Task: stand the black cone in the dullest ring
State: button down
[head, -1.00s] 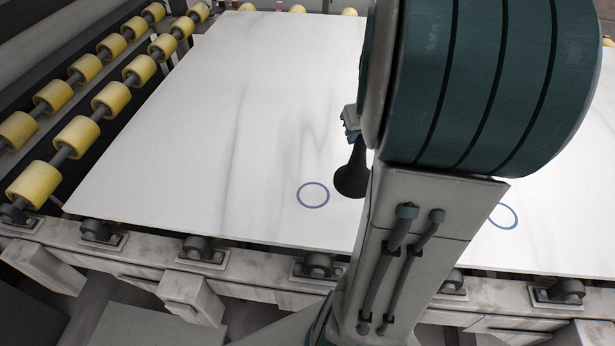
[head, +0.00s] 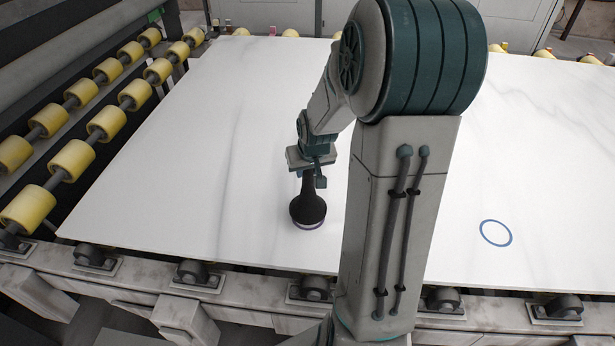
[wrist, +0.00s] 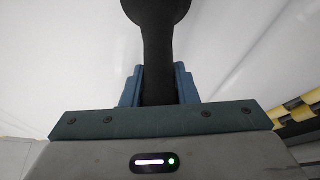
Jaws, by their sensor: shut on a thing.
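The black cone (head: 308,208) is upright, wide end down, over the purple ring on the white slab. Only a thin near edge of the purple ring (head: 309,229) shows below the cone's base; the cone hides the rest. I cannot tell whether the base touches the slab. A brighter blue ring (head: 496,233) lies empty on the right. My gripper (head: 311,180) is shut on the cone's narrow upper part. In the wrist view the cone (wrist: 158,45) runs up between the two blue fingers (wrist: 158,88), its wide end at the top edge.
The white slab (head: 200,150) is mostly clear. Yellow rollers (head: 72,160) line its left side. A metal frame with roller brackets (head: 200,273) runs along the near edge. My arm hides part of the slab right of the cone.

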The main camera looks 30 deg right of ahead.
jog(key=shift+f, duration=1.4)
jog(key=shift+f, duration=0.25)
jog(key=c, duration=1.1)
grip_release()
jog(key=shift+r, duration=0.1)
jog(key=shift+c, duration=0.2)
jog(key=shift+r, duration=0.1)
jog(key=shift+r, duration=0.2)
jog(key=d+p+v, duration=0.1)
jog(key=v, duration=1)
jog(key=s+a+r+n, duration=0.1)
jog(key=s+a+r, duration=0.2)
jog(key=s+a, duration=0.4)
jog(key=s+a+r+n+y, duration=0.1)
jog(key=s+a+r, duration=0.2)
jog(key=s+a, duration=0.4)
jog(key=shift+s+r+g, duration=0.2)
jog(key=shift+s+g, duration=0.2)
jog(key=shift+s, duration=0.6)
